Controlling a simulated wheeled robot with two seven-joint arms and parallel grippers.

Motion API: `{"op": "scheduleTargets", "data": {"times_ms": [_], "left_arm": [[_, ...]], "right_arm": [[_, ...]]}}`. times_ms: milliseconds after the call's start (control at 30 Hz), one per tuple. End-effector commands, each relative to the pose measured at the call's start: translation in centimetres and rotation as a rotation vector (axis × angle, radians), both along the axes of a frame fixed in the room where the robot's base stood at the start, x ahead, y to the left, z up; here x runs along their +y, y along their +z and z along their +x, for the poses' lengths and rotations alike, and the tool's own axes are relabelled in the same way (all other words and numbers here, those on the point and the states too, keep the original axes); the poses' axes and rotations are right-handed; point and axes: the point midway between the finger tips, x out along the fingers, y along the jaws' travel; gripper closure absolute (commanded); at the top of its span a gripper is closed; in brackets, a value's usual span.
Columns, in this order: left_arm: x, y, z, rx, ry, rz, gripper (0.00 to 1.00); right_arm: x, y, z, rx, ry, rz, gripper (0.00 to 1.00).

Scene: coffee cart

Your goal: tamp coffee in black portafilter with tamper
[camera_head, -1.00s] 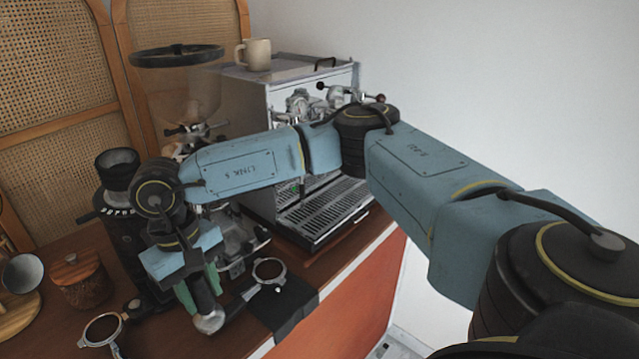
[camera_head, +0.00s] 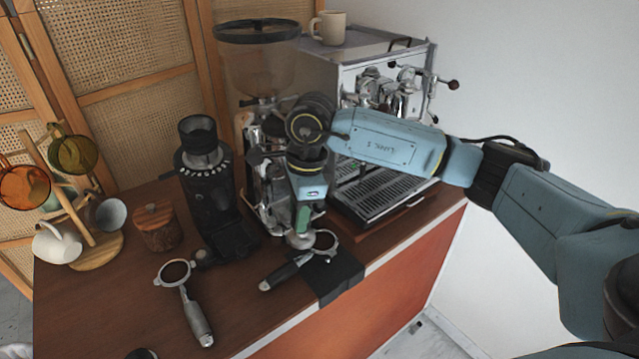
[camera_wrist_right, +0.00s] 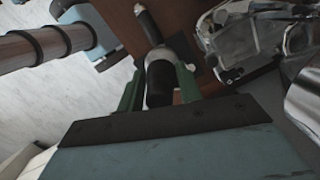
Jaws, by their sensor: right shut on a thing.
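My right gripper (camera_head: 304,212) is shut on the tamper (camera_head: 299,240), whose round silver base points down. In the right wrist view, its green fingers (camera_wrist_right: 159,85) clasp the tamper's black handle (camera_wrist_right: 160,82). The black portafilter (camera_head: 285,273) lies at the counter's front edge, with its basket over a black mat. The tamper base overlaps the left side of the basket in the head view; I cannot tell whether they touch. A second portafilter (camera_head: 175,274), with brown coffee in its basket and a greyish handle, lies to the left. My left gripper is out of view.
The black grinder (camera_head: 205,190) and a taller grinder (camera_head: 258,75) stand behind. The espresso machine (camera_head: 350,68) is at the back right. A wooden jar (camera_head: 157,228) and a mug stand (camera_head: 97,248) are at left. The front-left counter is mostly clear.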

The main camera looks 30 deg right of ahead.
Motion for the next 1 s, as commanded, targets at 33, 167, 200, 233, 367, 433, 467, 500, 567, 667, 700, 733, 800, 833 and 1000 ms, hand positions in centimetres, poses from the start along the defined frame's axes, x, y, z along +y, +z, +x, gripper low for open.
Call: {"op": "scheduleTargets", "data": {"times_ms": [33,167,200,233,367,433,467,500,567,667,700,733,800,833,1000], "left_arm": [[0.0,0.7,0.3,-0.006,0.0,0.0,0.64],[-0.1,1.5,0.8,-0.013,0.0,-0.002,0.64],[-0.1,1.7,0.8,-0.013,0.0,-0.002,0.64],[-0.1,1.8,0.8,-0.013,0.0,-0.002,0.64],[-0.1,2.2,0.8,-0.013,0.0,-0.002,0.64],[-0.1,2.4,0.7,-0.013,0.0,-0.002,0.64],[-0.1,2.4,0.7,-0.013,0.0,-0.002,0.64],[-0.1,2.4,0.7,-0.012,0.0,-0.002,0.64],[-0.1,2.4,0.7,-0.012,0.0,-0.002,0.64],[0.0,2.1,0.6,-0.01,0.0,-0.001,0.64],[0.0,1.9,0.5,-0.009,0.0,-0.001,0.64],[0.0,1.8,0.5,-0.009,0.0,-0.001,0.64],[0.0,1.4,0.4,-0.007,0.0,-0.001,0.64],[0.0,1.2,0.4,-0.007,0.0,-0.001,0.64],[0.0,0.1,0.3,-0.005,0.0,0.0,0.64]], "right_arm": [[-0.6,0.5,0.1,0.0,-0.123,0.0,0.92],[-2.2,1.0,0.6,-0.002,-0.442,-0.003,0.92],[-2.7,1.1,0.7,-0.002,-0.531,-0.004,0.92],[-3.0,1.2,0.8,-0.004,-0.592,-0.005,0.92],[-4.3,1.5,0.9,-0.004,-0.807,-0.008,0.92],[-4.8,1.6,1.0,-0.005,-0.883,-0.008,0.92],[-4.9,1.6,1.0,-0.005,-0.906,-0.008,0.92],[-5.1,1.6,1.0,-0.005,-0.93,-0.01,0.92],[-5.2,1.5,1.0,-0.006,-0.953,-0.01,0.92],[-5.3,1.1,1.0,-0.006,-0.965,-0.01,0.92],[-5.3,0.9,1.0,-0.005,-0.963,-0.01,0.92],[-5.3,0.7,1.0,-0.005,-0.963,-0.01,0.92],[-5.3,0.2,1.0,-0.005,-0.962,-0.01,0.92],[-5.3,-0.1,1.0,-0.004,-0.962,-0.01,0.92],[-5.3,-1.7,1.0,-0.005,-0.961,-0.009,0.92]]}}
